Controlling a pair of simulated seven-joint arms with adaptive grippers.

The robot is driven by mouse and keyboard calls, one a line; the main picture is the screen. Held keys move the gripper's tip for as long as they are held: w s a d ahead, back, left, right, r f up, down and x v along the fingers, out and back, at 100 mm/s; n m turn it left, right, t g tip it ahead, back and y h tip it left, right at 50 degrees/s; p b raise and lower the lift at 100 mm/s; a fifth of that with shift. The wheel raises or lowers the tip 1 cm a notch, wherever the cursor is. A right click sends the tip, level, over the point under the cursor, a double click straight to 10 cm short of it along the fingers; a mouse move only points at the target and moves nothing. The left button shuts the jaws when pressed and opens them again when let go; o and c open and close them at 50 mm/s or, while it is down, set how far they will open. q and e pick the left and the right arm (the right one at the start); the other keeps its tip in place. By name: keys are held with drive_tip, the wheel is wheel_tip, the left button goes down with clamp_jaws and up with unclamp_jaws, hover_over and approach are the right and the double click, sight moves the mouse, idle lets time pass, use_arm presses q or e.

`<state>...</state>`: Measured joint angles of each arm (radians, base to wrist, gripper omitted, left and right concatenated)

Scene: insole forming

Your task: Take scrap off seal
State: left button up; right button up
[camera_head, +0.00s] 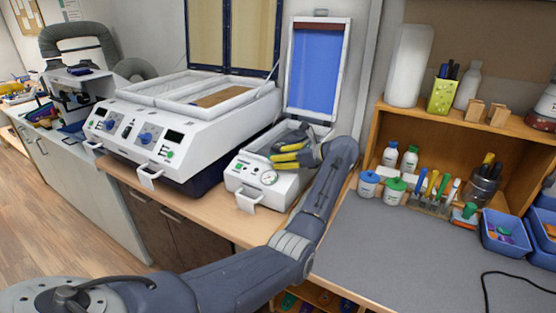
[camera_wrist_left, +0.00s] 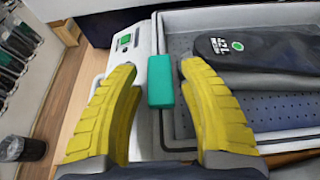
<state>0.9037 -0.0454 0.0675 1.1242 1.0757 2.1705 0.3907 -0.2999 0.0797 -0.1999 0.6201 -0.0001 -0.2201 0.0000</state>
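A small teal-green block (camera_wrist_left: 160,82), which looks like the scrap, lies on the near rim of the small white press, across the dark seal line (camera_wrist_left: 163,125). My left gripper (camera_wrist_left: 157,72) has its yellow fingers apart, one on each side of the block. The right finger is close to it, and a wider gap shows on the left; I cannot tell whether either touches. In the head view the left gripper (camera_head: 278,156) hangs over the open small press (camera_head: 250,170), and I cannot make out the block there. My right gripper is not in view.
A dark insole (camera_wrist_left: 255,48) lies on the perforated bed (camera_wrist_left: 280,112) beside the block. The blue-lined lid (camera_head: 318,65) stands open behind. A larger press (camera_head: 185,120) is at left. A shelf (camera_head: 455,125) with bottles and tools is at right, above a clear grey mat (camera_head: 400,245).

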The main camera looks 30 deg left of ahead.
use_arm(q)
drive_tip(key=c, duration=0.5)
drive_tip(key=shift+o, duration=0.2)
drive_tip(key=shift+r, duration=0.15)
